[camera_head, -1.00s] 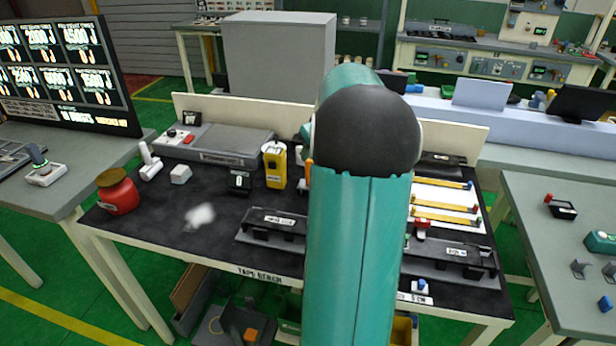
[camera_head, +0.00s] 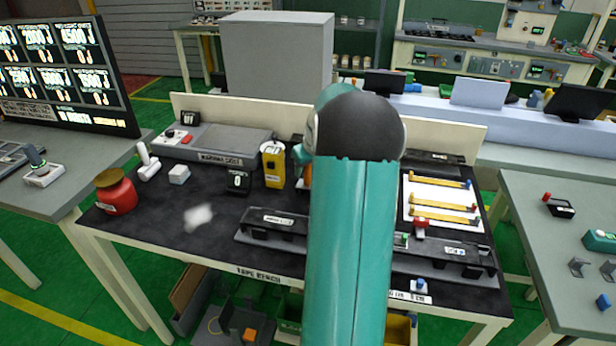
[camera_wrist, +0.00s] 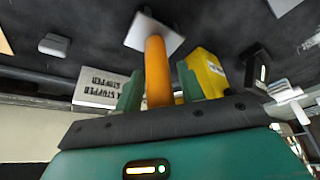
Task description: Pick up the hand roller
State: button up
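An upright orange handle (camera_wrist: 158,75) with a pale square plate (camera_wrist: 154,34) at its end shows in the wrist view; I take it to be the hand roller, though no roller part is clear. My gripper (camera_wrist: 160,92) has its green fingers on both sides of this handle, with a narrow gap showing on the right. It looks open around the handle, not clamped. In the head view my arm hides most of the gripper, and only a sliver of orange (camera_head: 305,178) shows right of the yellow box.
The yellow box (camera_head: 273,165) stands close beside the handle, with a small black display (camera_head: 238,181) left of it. A white upright tool (camera_head: 148,163), red jar (camera_head: 117,193) and grey scale (camera_head: 222,145) are farther left. Black fixtures (camera_head: 272,222) line the bench front.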

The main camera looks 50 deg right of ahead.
grip_shut()
jog(key=shift+r, duration=0.1)
jog(key=shift+r, duration=0.45)
notch_tip(320, 180, up, 2)
jog(key=shift+r, duration=0.2)
jog(key=s+a+r, duration=0.9)
jog(key=a, duration=0.1)
jog(key=shift+s+a+r, duration=0.15)
jog(key=shift+a+r, duration=0.1)
jog(key=shift+r, duration=0.05)
